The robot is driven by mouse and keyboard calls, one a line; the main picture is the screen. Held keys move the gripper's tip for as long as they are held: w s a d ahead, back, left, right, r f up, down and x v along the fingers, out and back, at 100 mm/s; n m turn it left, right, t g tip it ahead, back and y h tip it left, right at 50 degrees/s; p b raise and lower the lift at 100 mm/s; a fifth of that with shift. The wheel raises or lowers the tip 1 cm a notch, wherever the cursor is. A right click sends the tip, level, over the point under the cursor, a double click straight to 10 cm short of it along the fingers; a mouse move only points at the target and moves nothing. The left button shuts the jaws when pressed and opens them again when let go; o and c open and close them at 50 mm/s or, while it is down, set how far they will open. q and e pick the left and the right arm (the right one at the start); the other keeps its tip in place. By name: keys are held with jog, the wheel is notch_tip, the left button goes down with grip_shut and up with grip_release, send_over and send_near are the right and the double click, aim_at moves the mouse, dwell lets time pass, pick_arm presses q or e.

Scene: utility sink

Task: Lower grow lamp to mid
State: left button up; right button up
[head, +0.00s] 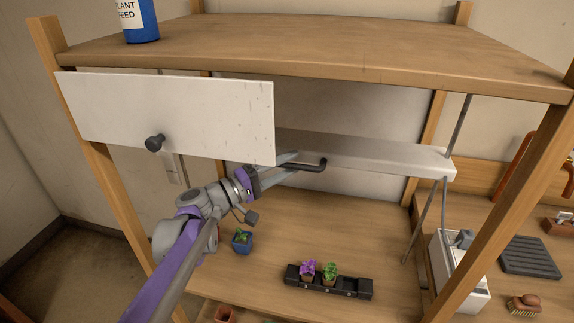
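The grow lamp appears to be the long pale grey bar (390,157) hanging level under the wooden top shelf, above the lower board. A black bent handle (318,166) shows at its front. My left gripper (297,163) reaches up from the lower left to this handle. Its two fingers look spread, with the handle's near end at or between them; contact cannot be told. A thin grey rod (430,210) with a slanted bar stands at the lamp's right end. The lamp's left end is hidden behind a white panel. My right gripper is not in view.
The white panel (190,108) with a black knob (155,143) hangs at the left front, close above my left arm. A black tray (350,289) with two small plants and a blue pot (242,242) stand below. A white box (459,272) stands at right.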

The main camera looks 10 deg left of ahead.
pick_arm(q)
jog(key=shift+a, duration=0.1)
jog(key=b+v, duration=0.1)
jog(key=v, duration=0.9)
jog(key=shift+s+a, duration=0.2)
jog(key=shift+s, duration=0.1)
jog(key=s+d+f+m+g+y+p, duration=0.1)
jog(key=s+d+f+m+g+y, duration=0.15)
jog(key=s+d+f, duration=0.35)
jog(key=s+d+f+m+g+y, duration=0.1)
jog(key=s+d+f+g+y, duration=0.3)
jog(key=f, duration=0.4)
jog(key=s+a+f+m+g+y+p, duration=0.1)
jog(key=s+a+f+m+y, duration=0.3)
jog(key=s+f, duration=0.6)
jog(key=s+a+y, duration=0.2)
jog(key=y, duration=0.1)
jog(key=shift+s+a+g, duration=0.2)
jog(key=shift+s+g, duration=0.1)
jog(key=shift+g, duration=0.05)
